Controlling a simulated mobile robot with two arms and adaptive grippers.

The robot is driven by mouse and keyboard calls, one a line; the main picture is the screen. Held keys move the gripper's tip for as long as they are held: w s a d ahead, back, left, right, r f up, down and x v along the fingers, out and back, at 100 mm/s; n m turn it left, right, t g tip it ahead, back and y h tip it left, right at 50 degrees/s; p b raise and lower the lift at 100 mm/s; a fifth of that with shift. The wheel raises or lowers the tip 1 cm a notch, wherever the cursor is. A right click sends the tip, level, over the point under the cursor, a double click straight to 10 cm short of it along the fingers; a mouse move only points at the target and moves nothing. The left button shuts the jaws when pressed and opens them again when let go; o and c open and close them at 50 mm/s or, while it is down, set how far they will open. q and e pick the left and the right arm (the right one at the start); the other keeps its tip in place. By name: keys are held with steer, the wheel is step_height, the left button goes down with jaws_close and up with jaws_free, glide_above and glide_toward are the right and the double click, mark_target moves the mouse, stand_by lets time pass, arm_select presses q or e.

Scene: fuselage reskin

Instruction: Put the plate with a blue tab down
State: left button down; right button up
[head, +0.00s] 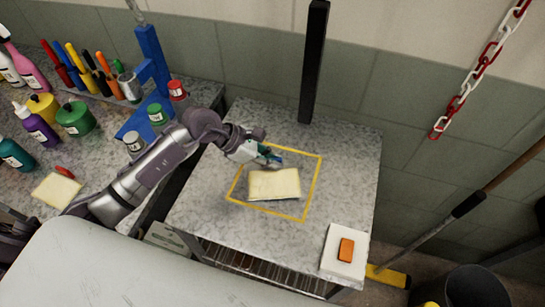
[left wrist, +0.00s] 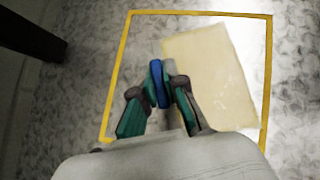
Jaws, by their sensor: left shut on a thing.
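The plate (head: 274,184) is a pale cream, roughly rectangular sheet inside the yellow outlined square (head: 309,188) on the grey speckled table. It also shows in the left wrist view (left wrist: 212,75), within the yellow outline (left wrist: 195,13). My left gripper (head: 271,158) is at the plate's far edge, its green fingers shut on the blue tab (left wrist: 157,84). The plate lies flat or nearly flat; I cannot tell whether it touches the table. My right gripper is not in view.
A white pad with an orange block (head: 346,250) lies at the table's front right corner. A black post (head: 314,65) stands at the back. Bottles, jars and another cream piece (head: 56,191) crowd the left bench. A broom (head: 388,276) leans at right.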

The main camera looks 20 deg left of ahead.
arm_select(q)
steer(key=shift+f, duration=0.2)
steer(key=shift+f, duration=0.1)
steer(key=shift+f, duration=0.15)
steer(key=c, duration=1.2)
jaws_free()
